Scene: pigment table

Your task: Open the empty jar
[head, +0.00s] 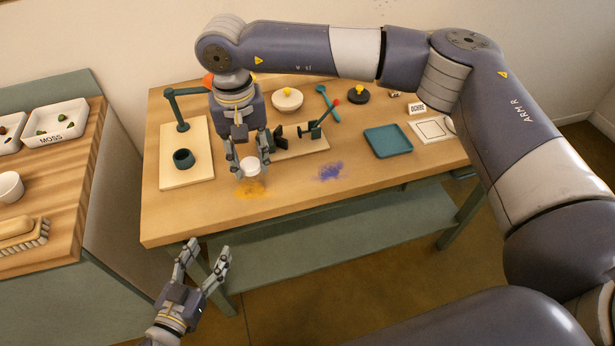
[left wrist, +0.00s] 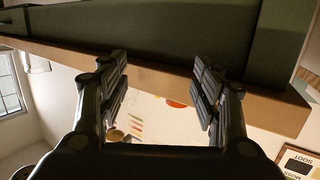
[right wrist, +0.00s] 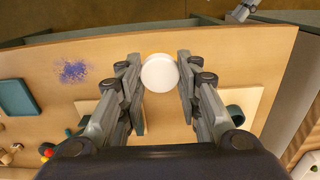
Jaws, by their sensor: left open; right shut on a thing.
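A small jar with a white round top (head: 251,167) is between the fingers of my right gripper (head: 250,163), over the front left part of the table. My right gripper is shut on it. In the right wrist view, the white top (right wrist: 159,74) lies between the two fingertips (right wrist: 158,80); the jar's body and what is inside are hidden. My left gripper (head: 207,257) is open and empty, in front of the table's front edge and apart from the jar. In the left wrist view its fingers (left wrist: 165,85) are spread with nothing between them.
Orange powder (head: 250,190) and blue powder (head: 330,171) lie on the wooden table (head: 290,205). A board with a dark cup (head: 184,158) is left, a clamp board (head: 300,146) behind, a teal tray (head: 388,141) right. A side counter (head: 75,195) stands left.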

